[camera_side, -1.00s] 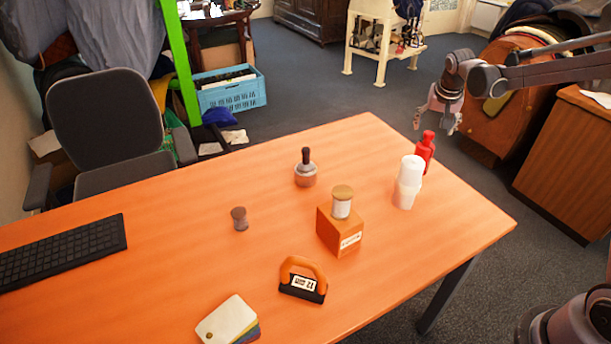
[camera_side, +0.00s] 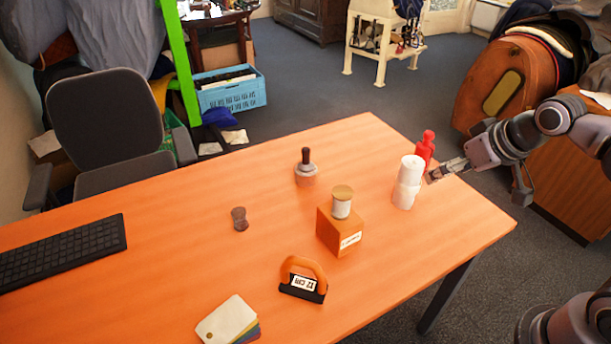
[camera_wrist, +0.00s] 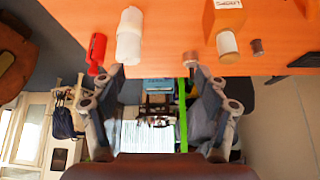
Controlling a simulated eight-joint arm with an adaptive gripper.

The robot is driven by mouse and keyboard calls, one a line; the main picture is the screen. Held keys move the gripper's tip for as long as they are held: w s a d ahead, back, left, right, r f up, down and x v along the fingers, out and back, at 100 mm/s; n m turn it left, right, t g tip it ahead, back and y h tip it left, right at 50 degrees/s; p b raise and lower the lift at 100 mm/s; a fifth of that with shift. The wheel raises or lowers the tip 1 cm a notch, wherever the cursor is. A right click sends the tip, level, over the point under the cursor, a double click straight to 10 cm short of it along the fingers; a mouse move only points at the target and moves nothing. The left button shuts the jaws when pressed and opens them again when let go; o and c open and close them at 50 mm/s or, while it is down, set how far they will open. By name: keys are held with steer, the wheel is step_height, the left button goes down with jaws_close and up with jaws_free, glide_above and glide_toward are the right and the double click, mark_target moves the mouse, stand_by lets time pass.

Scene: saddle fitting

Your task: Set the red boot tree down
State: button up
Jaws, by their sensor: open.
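The red boot tree (camera_side: 426,146) stands upright near the table's right edge, behind a white stacked-cup shape (camera_side: 409,182) that hides part of its lower end. In the wrist view the red boot tree (camera_wrist: 96,50) is at upper left, beside the white stack (camera_wrist: 129,36). My gripper (camera_side: 437,174) is low at the table's right edge, just right of the boot tree and the stack in the side view. In the wrist view my gripper (camera_wrist: 155,76) has its fingers spread wide with nothing between them. The red boot tree is outside the fingers.
On the orange table (camera_side: 170,270) stand an orange box (camera_side: 338,236) with a spool (camera_side: 342,205), a dark-handled tool (camera_side: 305,172) and a small brown piece (camera_side: 239,219). An orange-handled block (camera_side: 303,281), cards (camera_side: 229,322) and a keyboard (camera_side: 62,253) lie nearer. The table's left-middle is clear.

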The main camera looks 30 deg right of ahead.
steer(key=shift+s+a+f+n, duration=0.15)
steer(key=shift+s+a+f, duration=0.1)
steer(key=shift+s, duration=0.2)
steer(key=shift+s+a+f+n, duration=0.2)
steer(key=shift+s+a+f, duration=0.1)
steer(key=shift+s, duration=0.2)
steer(key=shift+s+a+f+n, duration=0.15)
steer(key=shift+s+a+f, duration=0.1)
steer(key=shift+s, duration=0.2)
stand_by(0.4)
